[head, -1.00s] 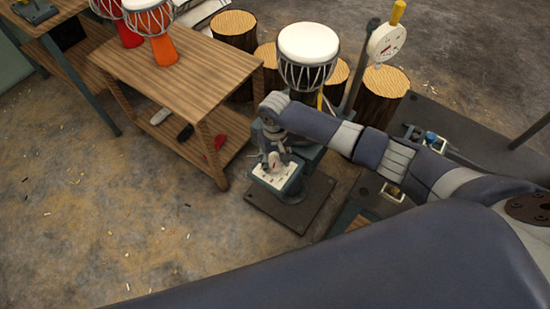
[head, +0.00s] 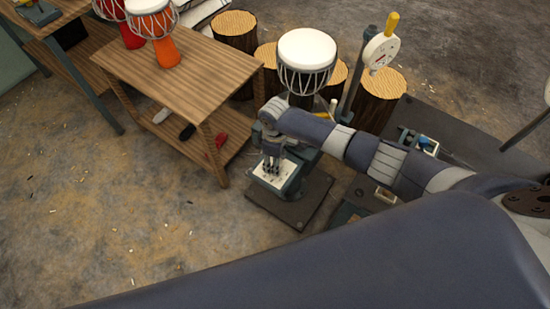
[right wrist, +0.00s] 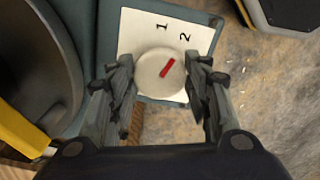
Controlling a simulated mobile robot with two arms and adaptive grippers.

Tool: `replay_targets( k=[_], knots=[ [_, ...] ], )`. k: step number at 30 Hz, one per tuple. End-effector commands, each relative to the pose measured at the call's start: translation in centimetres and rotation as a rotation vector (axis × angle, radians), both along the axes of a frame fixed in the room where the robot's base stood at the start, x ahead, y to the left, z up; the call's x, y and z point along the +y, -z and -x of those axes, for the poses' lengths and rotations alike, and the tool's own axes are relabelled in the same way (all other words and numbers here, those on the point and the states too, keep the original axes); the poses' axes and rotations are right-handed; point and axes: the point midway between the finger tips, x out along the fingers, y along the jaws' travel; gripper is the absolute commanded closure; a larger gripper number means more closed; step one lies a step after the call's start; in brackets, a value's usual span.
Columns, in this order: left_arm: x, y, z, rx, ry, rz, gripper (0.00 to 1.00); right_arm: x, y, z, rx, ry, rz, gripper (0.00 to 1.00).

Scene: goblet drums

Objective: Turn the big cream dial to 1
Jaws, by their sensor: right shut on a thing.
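The big cream dial (right wrist: 153,80) is a round knob with a red mark on its face. It sits on a white panel (right wrist: 135,30) with the numbers 1 and 2 printed above the dial. The red mark slants up and right, roughly toward the 2. My right gripper (right wrist: 163,82) has a finger on each side of the dial and is shut on it. In the head view my right gripper (head: 272,167) reaches down to the same panel (head: 263,180), and its fingers largely hide the dial. My left gripper is not in view.
A white-topped goblet drum (head: 307,52) stands behind my right arm, beside a round gauge (head: 382,50) with a yellow handle. Log stools (head: 235,32) are behind. A wooden table (head: 180,70) with red and orange drums stands left. The floor at front left is clear.

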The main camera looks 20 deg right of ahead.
Motion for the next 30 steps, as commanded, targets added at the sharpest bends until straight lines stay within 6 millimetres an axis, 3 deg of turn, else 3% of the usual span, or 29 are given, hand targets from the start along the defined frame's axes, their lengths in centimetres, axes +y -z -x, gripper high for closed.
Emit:
replay_targets(
  k=[15,30],
  knots=[
    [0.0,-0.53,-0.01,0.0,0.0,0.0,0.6,0.0,0.08,0.06,0.001,-0.39,0.0,0.79],
    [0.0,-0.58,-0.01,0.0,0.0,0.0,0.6,0.03,0.1,0.08,0.001,-0.497,-0.001,0.79]
  ],
)
